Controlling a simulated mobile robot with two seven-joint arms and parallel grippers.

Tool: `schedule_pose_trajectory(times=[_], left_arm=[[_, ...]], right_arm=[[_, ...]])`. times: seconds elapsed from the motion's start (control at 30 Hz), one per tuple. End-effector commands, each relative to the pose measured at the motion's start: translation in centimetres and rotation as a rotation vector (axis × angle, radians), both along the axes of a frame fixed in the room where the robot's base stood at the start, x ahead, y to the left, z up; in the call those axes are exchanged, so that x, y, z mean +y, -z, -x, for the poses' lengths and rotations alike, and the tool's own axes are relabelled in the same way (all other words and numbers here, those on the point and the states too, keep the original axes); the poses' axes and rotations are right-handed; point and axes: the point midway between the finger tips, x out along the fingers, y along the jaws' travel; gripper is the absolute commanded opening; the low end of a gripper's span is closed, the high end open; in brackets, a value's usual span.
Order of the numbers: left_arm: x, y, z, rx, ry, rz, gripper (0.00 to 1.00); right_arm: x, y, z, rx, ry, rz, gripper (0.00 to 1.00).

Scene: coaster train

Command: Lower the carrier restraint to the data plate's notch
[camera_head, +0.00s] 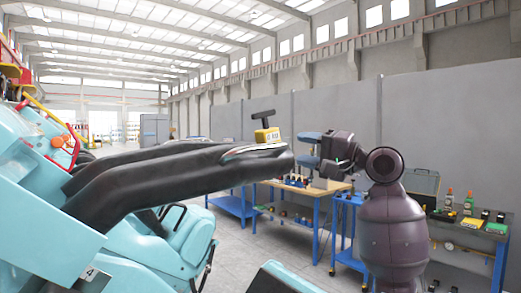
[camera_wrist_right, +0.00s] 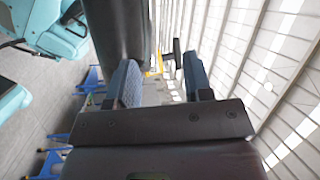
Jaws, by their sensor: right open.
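The carrier restraint (camera_head: 190,170) is a pair of thick black padded bars reaching right from the teal carrier (camera_head: 40,215), roughly level. A yellow labelled block (camera_head: 267,135) with a black T-shaped handle (camera_head: 263,115) sits on top near its far end. My right gripper (camera_head: 303,148) is open just beyond that end. In the wrist view, my right gripper (camera_wrist_right: 163,82) has two blue fingers apart, with the black restraint (camera_wrist_right: 115,35) close in front of the left finger side. I cannot tell whether they touch. I cannot identify the data plate or its notch. My left gripper is not in view.
A wood-topped blue workbench (camera_head: 300,192) stands behind the restraint. A dark bench (camera_head: 465,230) with bottles and an open case is at the right. A teal seat (camera_head: 180,240) lies below the bars. Grey floor is open between seat and benches.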

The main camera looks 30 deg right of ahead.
Motion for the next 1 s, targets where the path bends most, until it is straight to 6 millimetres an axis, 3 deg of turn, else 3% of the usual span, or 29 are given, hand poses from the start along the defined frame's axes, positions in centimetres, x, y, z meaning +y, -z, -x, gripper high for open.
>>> schedule_pose_trajectory(times=[0.17, 0.37, 0.73, 1.0], left_arm=[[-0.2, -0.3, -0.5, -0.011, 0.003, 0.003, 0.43], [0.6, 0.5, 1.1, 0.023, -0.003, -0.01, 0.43], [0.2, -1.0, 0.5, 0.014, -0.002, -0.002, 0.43], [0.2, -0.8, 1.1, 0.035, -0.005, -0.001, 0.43]], right_arm=[[1.0, 1.3, 0.2, 0.141, -0.076, -0.119, 0.46], [1.3, 1.2, -0.4, 0.162, -0.08, -0.158, 0.46], [3.9, 0.7, -5.6, 0.162, -0.08, -0.158, 0.46], [5.4, 0.5, -8.6, 0.162, -0.079, -0.155, 0.46]])
